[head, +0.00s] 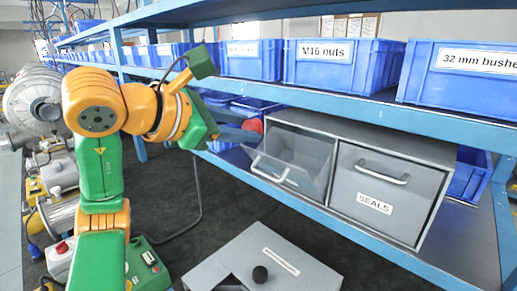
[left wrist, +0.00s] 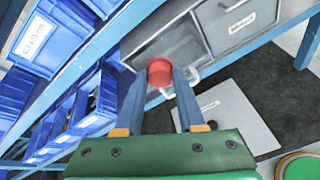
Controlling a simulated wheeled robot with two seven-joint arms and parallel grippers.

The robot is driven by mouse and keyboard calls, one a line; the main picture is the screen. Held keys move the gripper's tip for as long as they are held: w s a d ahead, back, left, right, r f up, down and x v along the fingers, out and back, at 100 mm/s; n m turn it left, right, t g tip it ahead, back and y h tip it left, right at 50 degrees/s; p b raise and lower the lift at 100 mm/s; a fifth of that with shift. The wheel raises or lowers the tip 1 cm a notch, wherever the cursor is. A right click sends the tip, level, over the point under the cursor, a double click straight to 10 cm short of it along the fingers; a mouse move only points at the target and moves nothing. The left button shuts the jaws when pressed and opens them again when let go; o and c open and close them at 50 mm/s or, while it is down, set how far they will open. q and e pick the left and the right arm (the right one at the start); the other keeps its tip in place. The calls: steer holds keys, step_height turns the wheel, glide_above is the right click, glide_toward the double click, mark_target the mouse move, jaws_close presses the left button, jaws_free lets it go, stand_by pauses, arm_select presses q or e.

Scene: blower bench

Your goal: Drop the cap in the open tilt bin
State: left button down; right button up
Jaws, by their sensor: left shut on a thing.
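A red round cap (head: 253,126) is held between the fingertips of my left gripper (head: 247,132). The cap (left wrist: 160,72) and both blue-grey fingers of the left gripper (left wrist: 160,80) also show in the left wrist view. The open tilt bin (head: 289,172) is the left compartment of a grey cabinet on the lower shelf, its front tipped outward with a handle. The cap is at the bin's upper left, near the cabinet's top edge; I cannot tell whether it is over the opening. The bin's floor is partly hidden. My right gripper is not in view.
The closed bin labelled SEALS (head: 377,191) is right of the open one. A shelf with blue boxes (head: 342,65) runs above, its blue beam (head: 330,88) close over the cabinet. A grey box with a black knob (head: 262,262) stands below in front.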

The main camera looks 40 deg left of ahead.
arm_select(q)
steer(key=shift+s+a+r+n+y, duration=0.25)
steer(key=shift+r+n+y, duration=0.05)
steer(key=shift+r, duration=0.3)
steer(key=shift+a+f, duration=0.1)
steer(key=shift+a, duration=0.15)
steer(key=shift+w+d+f, duration=0.1)
steer(key=shift+w+f, duration=0.05)
steer(key=shift+w, duration=0.1)
steer(key=x, duration=1)
steer(key=shift+w+d+p, duration=0.1)
steer(key=shift+d+p, duration=0.2)
steer(key=shift+d, duration=0.1)
steer(key=shift+c, duration=2.2)
jaws_free()
